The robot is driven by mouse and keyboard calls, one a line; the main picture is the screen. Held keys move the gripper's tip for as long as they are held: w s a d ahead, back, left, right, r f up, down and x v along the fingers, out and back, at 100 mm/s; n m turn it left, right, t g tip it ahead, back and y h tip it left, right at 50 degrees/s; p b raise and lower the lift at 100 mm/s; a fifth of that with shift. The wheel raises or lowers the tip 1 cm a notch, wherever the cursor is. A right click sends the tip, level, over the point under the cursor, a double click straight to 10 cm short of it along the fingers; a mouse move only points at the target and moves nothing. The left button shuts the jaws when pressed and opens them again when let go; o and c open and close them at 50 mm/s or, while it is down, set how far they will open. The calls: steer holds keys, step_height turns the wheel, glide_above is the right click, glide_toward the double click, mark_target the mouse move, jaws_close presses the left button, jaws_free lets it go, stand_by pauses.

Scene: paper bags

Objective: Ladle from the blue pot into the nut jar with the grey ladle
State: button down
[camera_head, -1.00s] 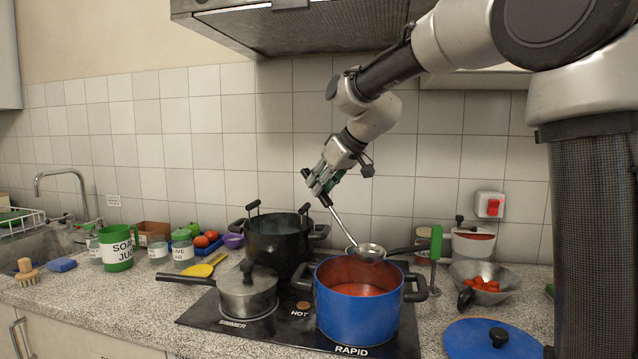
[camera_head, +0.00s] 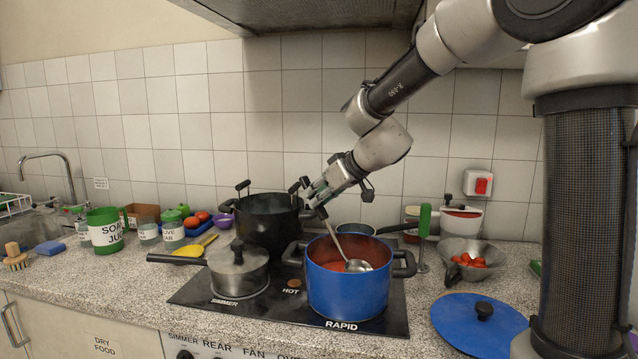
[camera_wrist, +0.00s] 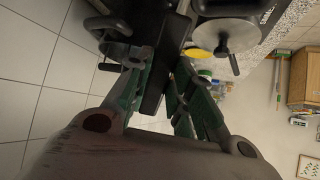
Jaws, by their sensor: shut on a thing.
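The blue pot (camera_head: 346,297) stands on the front right of the hob, lid off, with red contents. My gripper (camera_head: 313,196) is above its back-left rim, shut on the grey ladle's dark handle. The grey ladle (camera_head: 357,266) slants down into the pot, its bowl inside at the red surface; I cannot tell how full it is. In the wrist view my gripper (camera_wrist: 160,100) has the black handle between its green-lined fingers. Small labelled jars stand at the left: one (camera_head: 173,236) reads partly "...VE JAR", another (camera_head: 147,233) is too small to read. I cannot tell which is the nut jar.
A black pot (camera_head: 268,225) stands behind on the hob, and a lidded saucepan (camera_head: 238,272) is front left. A green mug (camera_head: 106,231) is beside the jars. The blue lid (camera_head: 470,325) and a metal bowl (camera_head: 472,262) are at the right. The range hood overhangs.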

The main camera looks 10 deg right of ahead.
mark_target(322, 208)
steer(key=shift+f, duration=2.35)
steer(key=shift+r, duration=0.15)
steer(key=shift+w+a+r+g+h, duration=0.25)
steer(key=shift+w+a+r+g, duration=0.15)
steer(key=shift+r, duration=1.7)
steer(key=shift+w+a+r+g+h, duration=0.25)
steer(key=shift+w+r, duration=0.3)
steer(key=shift+r, duration=1.55)
steer(key=shift+w+a+r+g+h, duration=0.2)
steer(key=shift+w+a+r+g, duration=0.2)
steer(key=shift+r, duration=1.7)
